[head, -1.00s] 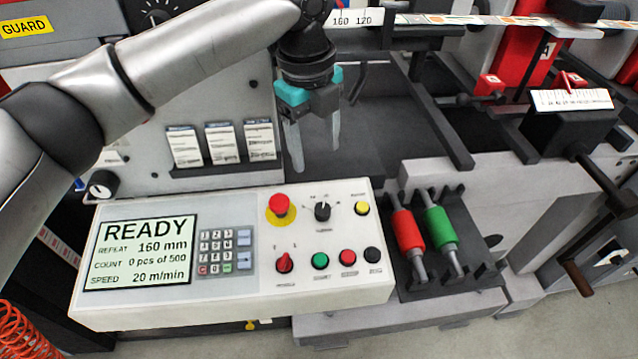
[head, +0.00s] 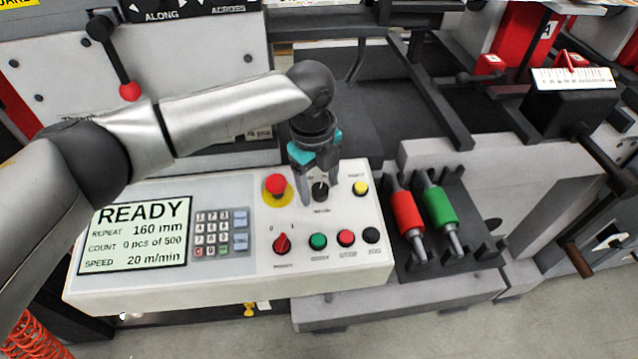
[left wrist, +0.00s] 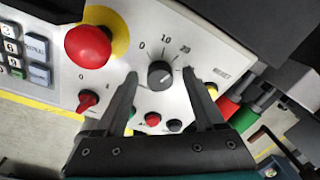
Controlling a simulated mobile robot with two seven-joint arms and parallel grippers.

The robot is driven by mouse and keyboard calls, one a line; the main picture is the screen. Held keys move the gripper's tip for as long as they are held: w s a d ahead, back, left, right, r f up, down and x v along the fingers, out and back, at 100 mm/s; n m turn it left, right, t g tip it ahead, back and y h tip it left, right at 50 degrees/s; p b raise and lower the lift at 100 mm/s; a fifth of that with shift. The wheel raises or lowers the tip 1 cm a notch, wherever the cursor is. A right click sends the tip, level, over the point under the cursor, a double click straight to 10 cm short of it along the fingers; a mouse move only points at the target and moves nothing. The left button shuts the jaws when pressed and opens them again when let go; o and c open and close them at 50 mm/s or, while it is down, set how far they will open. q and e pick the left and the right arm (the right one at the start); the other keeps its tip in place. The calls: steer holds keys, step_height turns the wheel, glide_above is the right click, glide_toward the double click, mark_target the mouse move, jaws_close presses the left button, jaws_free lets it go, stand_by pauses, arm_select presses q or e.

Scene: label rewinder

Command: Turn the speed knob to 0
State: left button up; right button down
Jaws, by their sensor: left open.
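The speed knob (head: 320,191) is a small black dial on the white control panel (head: 90,286). In the left wrist view the knob (left wrist: 161,74) sits between my open fingers, with a scale marked 0, 10 and a third number beside it; its white pointer line is on its upper right side. My left gripper (head: 320,203) is open above the knob, one finger on each side, and it also shows in the left wrist view (left wrist: 160,76). I cannot tell whether the fingers touch the panel. The display (head: 135,237) reads READY, speed 20 m/min. My right gripper does not show.
A red emergency button (head: 275,185) stands close to the left of the knob and a yellow button (head: 360,188) to its right. A red selector (head: 282,243) and green, red and black buttons lie below. Red (head: 406,212) and green rollers (head: 440,207) rest right of the panel.

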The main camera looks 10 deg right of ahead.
arm_select(q)
jaws_close()
stand_by(0.7)
